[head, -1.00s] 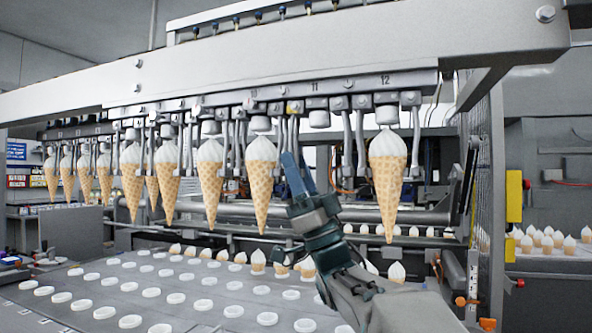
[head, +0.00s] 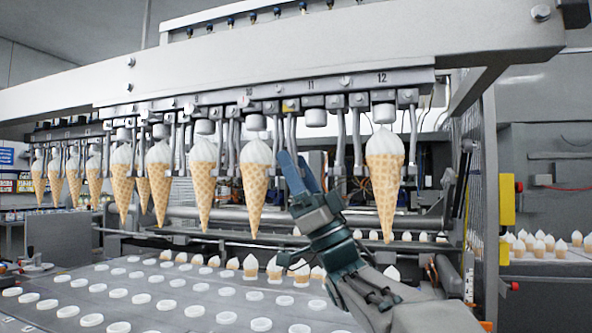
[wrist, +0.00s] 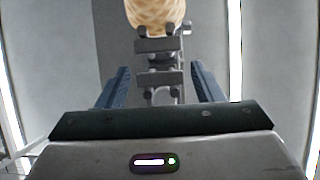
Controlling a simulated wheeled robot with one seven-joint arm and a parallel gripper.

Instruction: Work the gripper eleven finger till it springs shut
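Cone gripper eleven (head: 339,140) hangs under the rail label 11, with metal fingers apart and no cone between them. Its left finger is partly behind or beside my gripper. My gripper (head: 296,157) is just below it, fingers pointing up, open and empty. In the wrist view my two blue fingers (wrist: 160,85) stand apart on both sides of a metal bracket piece (wrist: 160,80). I cannot tell whether they touch it. A cone (wrist: 152,14) shows above that bracket. Filled cones hang at ten (head: 254,185) and twelve (head: 384,180).
A grey rail (head: 380,52) runs above the row of cone grippers. Below lies a tray plate (head: 160,290) with white rings and small cones. A yellow box (head: 507,200) is on the frame at right.

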